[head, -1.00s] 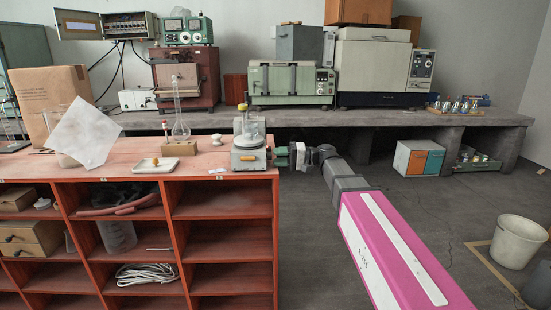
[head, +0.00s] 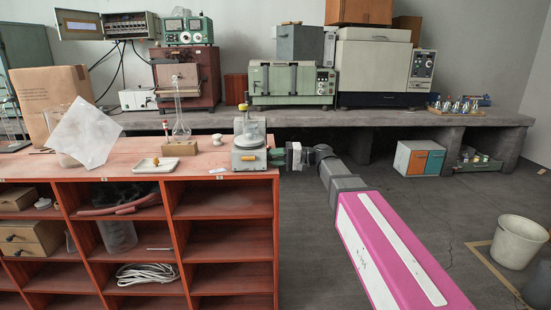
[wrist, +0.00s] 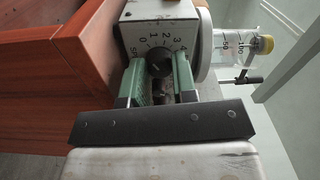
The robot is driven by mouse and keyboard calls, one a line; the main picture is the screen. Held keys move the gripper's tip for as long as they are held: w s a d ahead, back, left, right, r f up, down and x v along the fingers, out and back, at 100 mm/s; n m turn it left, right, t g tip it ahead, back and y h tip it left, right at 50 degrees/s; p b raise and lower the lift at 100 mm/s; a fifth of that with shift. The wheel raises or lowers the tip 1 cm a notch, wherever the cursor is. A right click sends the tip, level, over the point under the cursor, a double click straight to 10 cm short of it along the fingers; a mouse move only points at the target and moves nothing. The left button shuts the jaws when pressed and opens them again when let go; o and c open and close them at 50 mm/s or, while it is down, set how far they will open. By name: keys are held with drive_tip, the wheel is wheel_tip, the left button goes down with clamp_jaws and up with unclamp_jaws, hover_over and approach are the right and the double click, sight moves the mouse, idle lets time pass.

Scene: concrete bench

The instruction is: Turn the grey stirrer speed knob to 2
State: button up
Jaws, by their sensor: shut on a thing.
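The stirrer (head: 249,160) stands at the right end of the red-brown shelf unit, with a glass vessel on its plate. In the wrist view its pale panel (wrist: 130,41) carries a dial with the numbers 0 to 4. The grey speed knob (wrist: 158,61), looking dark here, sits in the middle of the dial. My gripper (wrist: 159,66) has its green fingers on both sides of the knob, shut on it. The knob's pointer is too unclear to read. In the head view my gripper (head: 279,157) reaches the stirrer's right side, and the knob is hidden.
The red-brown shelf unit (head: 222,178) lies close beside my gripper. A capped glass vessel (wrist: 236,46) shows beside the plate.

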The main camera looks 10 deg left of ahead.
drive_tip(key=m, duration=0.4)
drive_tip(key=shift+m, duration=2.6)
drive_tip(key=o, duration=0.7)
drive_tip(key=shift+c, duration=0.2)
drive_tip(key=v, duration=1)
drive_tip(key=shift+d, duration=0.35)
